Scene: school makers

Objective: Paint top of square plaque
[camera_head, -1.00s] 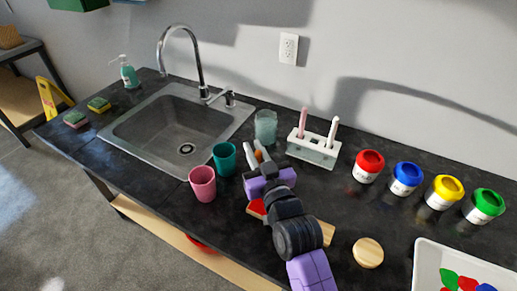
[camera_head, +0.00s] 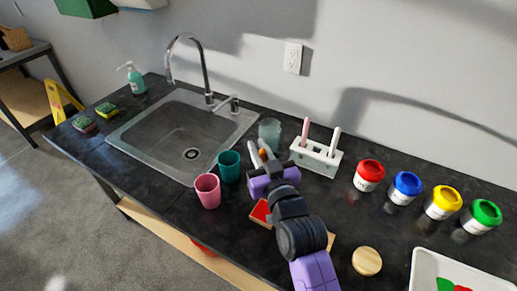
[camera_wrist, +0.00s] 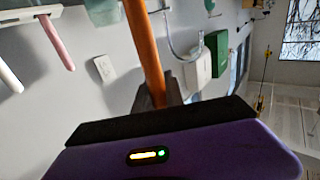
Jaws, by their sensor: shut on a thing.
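My gripper (camera_head: 260,152) is shut on an orange stick-like handle (camera_wrist: 146,50), likely a brush, which runs up out of the wrist view. Only a small orange bit of it shows between the fingers in the head view; its tip is hidden. A wooden piece with a bright red top (camera_head: 261,213) lies on the counter under my arm. My arm covers part of it, so its full shape and how much is red cannot be told. My gripper is beyond it, above the counter near the teal cup (camera_head: 229,166) and the cloudy glass jar (camera_head: 269,133).
A white holder (camera_head: 316,157) with pink and white brushes stands behind. Red (camera_head: 369,175), blue (camera_head: 406,187), yellow (camera_head: 443,202) and green (camera_head: 481,216) paint pots stand right. A pink cup (camera_head: 207,190), sink (camera_head: 180,140), round wooden disc (camera_head: 367,261) and white tray (camera_head: 425,262) are around.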

